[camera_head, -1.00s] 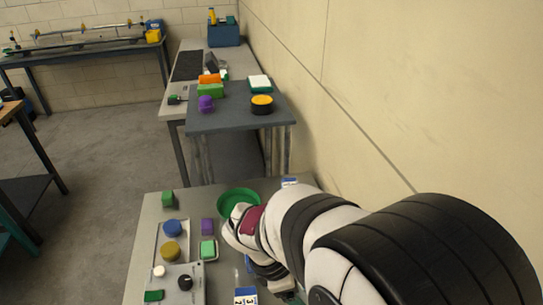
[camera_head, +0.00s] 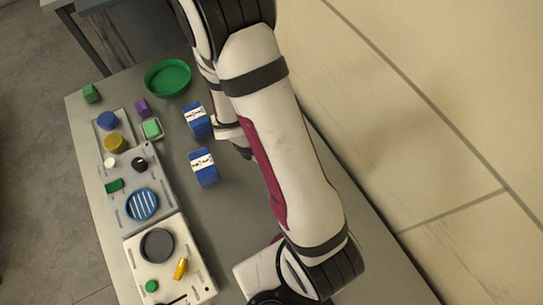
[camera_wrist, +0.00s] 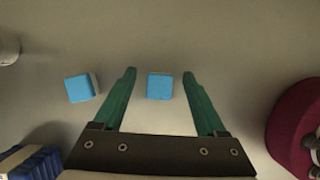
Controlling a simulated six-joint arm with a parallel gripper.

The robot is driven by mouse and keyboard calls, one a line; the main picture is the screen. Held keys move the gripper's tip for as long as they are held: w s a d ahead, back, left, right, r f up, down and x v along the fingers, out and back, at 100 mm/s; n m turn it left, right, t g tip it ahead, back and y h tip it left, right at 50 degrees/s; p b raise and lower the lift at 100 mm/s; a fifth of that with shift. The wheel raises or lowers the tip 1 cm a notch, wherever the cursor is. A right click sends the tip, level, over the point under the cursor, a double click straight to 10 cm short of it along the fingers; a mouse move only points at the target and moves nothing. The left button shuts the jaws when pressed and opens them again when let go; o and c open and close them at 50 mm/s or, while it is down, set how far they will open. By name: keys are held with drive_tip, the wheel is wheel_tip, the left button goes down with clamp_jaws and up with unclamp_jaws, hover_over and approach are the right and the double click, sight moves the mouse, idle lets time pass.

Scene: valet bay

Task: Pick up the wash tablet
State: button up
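Two small light blue blocks, which look like wash tablets, lie on the grey table in the wrist view. One tablet (camera_wrist: 160,86) appears between my fingertips with a gap on each side. The other tablet (camera_wrist: 79,88) lies to the left, outside the left finger. My gripper (camera_wrist: 159,74) is open with green fingers and holds nothing. How far the fingers are above the table is hard to tell. In the head view my arm hides both tablets and most of my gripper.
Two blue labelled boxes (camera_head: 197,121) (camera_head: 204,167) stand left of my arm; one shows at the wrist view's lower left (camera_wrist: 28,163). A green bowl (camera_head: 168,78), coloured blocks and white panels with knobs (camera_head: 131,190) are farther left. A wall (camera_head: 430,90) is at right.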

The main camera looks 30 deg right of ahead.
clamp_jaws()
